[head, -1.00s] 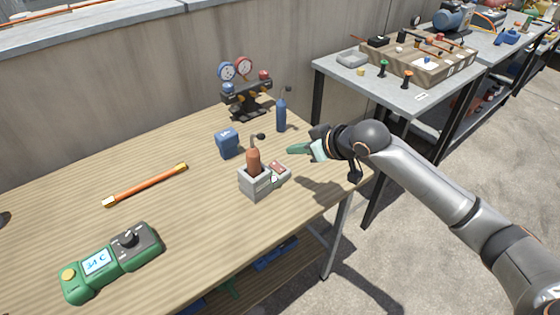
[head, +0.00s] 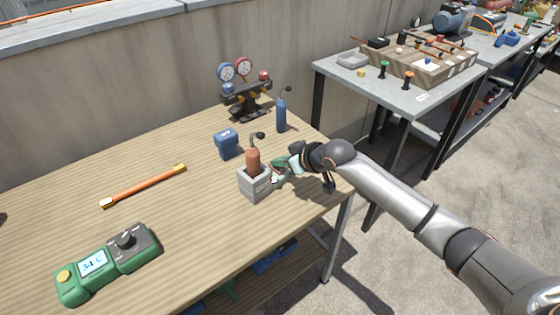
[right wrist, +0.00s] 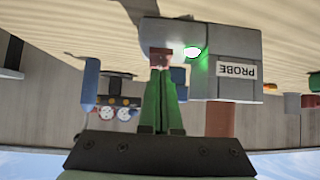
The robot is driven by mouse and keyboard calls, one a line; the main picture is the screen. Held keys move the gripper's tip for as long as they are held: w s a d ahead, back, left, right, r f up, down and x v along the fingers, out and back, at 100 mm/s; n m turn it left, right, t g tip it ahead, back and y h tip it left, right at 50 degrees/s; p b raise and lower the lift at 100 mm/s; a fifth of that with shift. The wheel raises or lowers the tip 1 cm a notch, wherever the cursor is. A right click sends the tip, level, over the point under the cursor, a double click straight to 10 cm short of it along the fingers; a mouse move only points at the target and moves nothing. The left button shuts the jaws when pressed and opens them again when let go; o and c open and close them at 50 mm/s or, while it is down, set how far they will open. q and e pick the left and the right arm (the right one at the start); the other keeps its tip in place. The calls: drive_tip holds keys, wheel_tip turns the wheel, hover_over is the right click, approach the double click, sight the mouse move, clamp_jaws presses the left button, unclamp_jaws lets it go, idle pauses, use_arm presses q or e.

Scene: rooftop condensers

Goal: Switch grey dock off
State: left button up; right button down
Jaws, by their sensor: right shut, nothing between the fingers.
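The grey dock (head: 253,189) stands near the table's front right edge, with a reddish-brown probe (head: 253,162) upright in its holder. In the right wrist view the dock (right wrist: 225,45) appears upside down, with a PROBE label (right wrist: 237,70) and a lit green lamp (right wrist: 192,52). A dark red switch (right wrist: 159,57) sits beside the lamp. My right gripper (head: 279,174) is shut and empty; its green fingertips (right wrist: 160,72) are at the switch, and I cannot tell whether they press it. My left gripper is out of view.
A blue block-like device (head: 227,145), a blue cylinder (head: 281,116) and a gauge manifold (head: 246,95) stand behind the dock. An orange bar (head: 145,186) and a green meter (head: 107,264) lie to the left. The wood table (head: 195,210) is bare between them.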

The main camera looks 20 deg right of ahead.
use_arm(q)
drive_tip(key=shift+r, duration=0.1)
use_arm(e)
drive_tip(key=shift+a+p, duration=0.1)
drive_tip(key=shift+p, duration=0.35)
drive_tip(key=shift+w+f, duration=0.1)
drive_tip(key=shift+f, duration=0.1)
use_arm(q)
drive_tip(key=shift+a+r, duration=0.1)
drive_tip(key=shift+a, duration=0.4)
use_arm(e)
drive_tip(key=shift+w, duration=0.15)
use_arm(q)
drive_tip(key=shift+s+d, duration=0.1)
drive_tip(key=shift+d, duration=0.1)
use_arm(e)
drive_tip(key=shift+w+a+r, duration=0.25)
drive_tip(key=shift+w+a, duration=0.05)
drive_tip(key=shift+w, duration=0.25)
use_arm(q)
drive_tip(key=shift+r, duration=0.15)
use_arm(e)
drive_tip(key=shift+r, duration=0.1)
